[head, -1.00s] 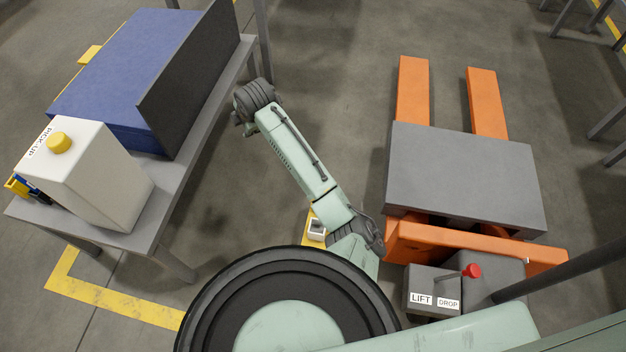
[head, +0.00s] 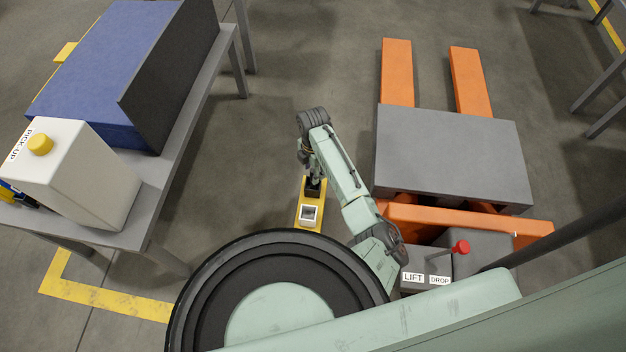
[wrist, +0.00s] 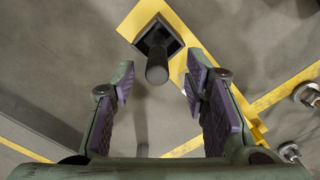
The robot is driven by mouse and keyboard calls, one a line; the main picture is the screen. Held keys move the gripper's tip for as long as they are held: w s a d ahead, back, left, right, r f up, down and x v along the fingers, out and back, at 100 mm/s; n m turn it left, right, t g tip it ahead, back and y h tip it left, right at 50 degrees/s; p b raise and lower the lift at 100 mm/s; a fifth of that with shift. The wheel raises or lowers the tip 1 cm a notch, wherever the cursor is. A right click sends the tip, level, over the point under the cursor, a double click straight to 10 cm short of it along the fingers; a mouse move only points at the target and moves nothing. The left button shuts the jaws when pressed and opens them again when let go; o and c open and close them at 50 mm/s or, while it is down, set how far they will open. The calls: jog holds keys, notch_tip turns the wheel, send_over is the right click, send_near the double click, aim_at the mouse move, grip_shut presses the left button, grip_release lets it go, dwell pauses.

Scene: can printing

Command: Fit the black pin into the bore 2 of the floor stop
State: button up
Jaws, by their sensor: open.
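The floor stop is a yellow plate lying on the floor (head: 303,223); it also shows in the wrist view (wrist: 133,24). I cannot read any bore number, and the depth of the pin's seat is unclear. My gripper (wrist: 159,80) is open, pointing down, with one purple-padded finger on each side of the pin and visible gaps between. It also shows in the head view (head: 313,184).
An orange pallet truck (head: 397,80) with a grey platform (head: 450,150) stands to the right, beside a LIFT/DROP control box (head: 425,272). A grey table (head: 165,215) on the left bears a blue block (head: 110,70) and a white PICK-UP box (head: 85,190). Open floor lies between.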

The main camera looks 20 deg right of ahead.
notch_tip(320, 180, down, 4)
jog(key=shift+w+f, duration=0.1)
jog(key=shift+f, duration=0.1)
jog(key=shift+c, duration=0.2)
grip_shut()
dwell(0.3)
jog(key=shift+r, duration=0.1)
